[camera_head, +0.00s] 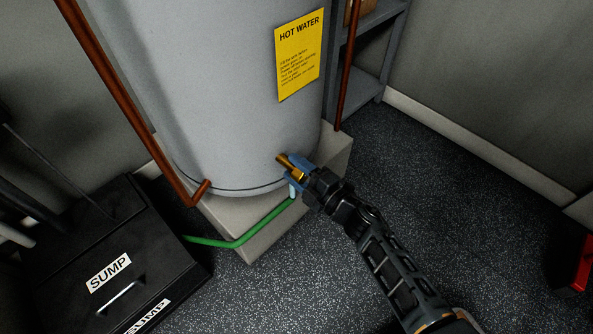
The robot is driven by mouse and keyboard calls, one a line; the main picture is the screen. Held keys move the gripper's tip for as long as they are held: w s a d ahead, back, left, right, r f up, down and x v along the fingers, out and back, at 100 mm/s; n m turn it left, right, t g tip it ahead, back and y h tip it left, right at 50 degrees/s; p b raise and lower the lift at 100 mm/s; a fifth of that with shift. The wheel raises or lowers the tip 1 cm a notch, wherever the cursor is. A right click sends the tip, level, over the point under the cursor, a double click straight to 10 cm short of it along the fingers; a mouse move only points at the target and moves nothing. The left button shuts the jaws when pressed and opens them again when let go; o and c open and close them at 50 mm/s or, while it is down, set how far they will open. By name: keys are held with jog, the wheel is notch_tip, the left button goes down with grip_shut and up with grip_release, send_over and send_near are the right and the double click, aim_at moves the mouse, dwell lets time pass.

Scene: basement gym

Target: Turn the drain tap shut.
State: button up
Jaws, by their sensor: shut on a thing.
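The brass drain tap (284,159) sticks out low on the front right of the grey hot water tank (225,110). My gripper (299,168) is at the tap, coming in from the lower right, and is shut on it. The blue fingertips sit around the tap's outer end. Which part of the tap lies between them, and how far it is turned, is mostly hidden by my gripper. A green hose (240,240) runs from a pale blue piece (292,189) below the tap to the left.
The tank stands on a pale plinth (240,215). A black sump box (130,250) is at the lower left. Copper pipes (120,90) run along the tank's left side. A grey shelf (370,80) stands behind. The speckled floor (460,200) at right is clear. A red object (582,275) is at the right edge.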

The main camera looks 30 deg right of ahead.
aim_at(305, 178)
jog(key=shift+a+n, duration=0.1)
jog(key=shift+n, duration=0.4)
jog(key=o, duration=1.1)
jog(key=shift+c, duration=0.2)
jog(key=shift+p+v, duration=0.9)
jog(key=shift+v, duration=3.05)
jog(key=shift+s, duration=0.1)
